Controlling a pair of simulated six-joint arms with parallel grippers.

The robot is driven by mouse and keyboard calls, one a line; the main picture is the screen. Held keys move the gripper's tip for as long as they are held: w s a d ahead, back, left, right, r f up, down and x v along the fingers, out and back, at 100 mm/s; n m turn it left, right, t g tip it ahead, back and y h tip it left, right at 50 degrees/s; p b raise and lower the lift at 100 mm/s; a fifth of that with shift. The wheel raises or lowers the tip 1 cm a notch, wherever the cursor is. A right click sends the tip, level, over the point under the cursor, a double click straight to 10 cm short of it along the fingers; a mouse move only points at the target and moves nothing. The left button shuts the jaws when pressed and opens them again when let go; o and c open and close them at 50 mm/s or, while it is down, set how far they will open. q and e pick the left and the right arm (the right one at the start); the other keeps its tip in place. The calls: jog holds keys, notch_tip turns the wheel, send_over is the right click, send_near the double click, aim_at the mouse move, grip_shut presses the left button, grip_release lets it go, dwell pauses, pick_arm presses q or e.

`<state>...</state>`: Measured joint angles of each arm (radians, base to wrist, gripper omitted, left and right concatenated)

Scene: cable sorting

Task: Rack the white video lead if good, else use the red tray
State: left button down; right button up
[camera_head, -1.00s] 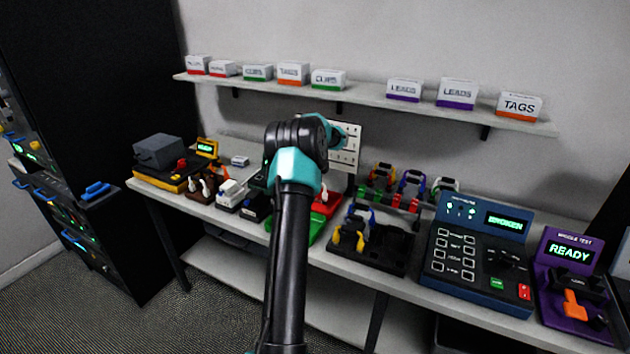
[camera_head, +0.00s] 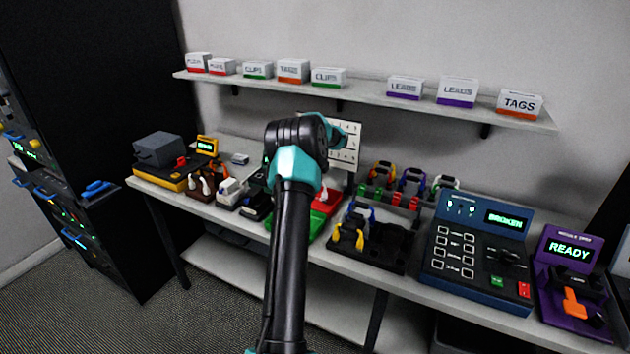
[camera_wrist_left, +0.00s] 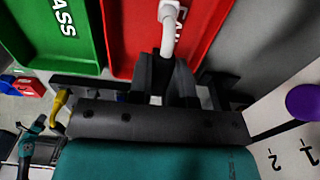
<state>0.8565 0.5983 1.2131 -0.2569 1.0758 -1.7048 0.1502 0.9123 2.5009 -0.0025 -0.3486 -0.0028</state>
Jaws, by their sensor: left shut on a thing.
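The white video lead (camera_wrist_left: 169,22) is between the fingers of my left gripper (camera_wrist_left: 168,75) in the left wrist view, and the gripper is shut on it. The lead's white end lies over the red tray (camera_wrist_left: 135,35), which has a white word on it, partly covered. In the head view my left arm hides most of the gripper, and the red tray (camera_head: 333,203) shows just right of the arm. The blue tester (camera_head: 480,250) has a screen that reads BROKEN. My right gripper is not seen.
The green tray (camera_wrist_left: 55,30), marked PASS, adjoins the red one. A numbered board (camera_head: 348,150) stands behind. A dark holder (camera_head: 385,245) with blue and yellow leads, and a purple tester (camera_head: 570,285) reading READY, stand to the right. A wall shelf (camera_head: 370,98) holds several boxes.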

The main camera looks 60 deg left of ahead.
pick_arm(q)
jog(key=shift+f, duration=0.15)
dwell(0.4)
jog(key=shift+c, duration=2.1)
grip_release()
jog(key=shift+r, duration=4)
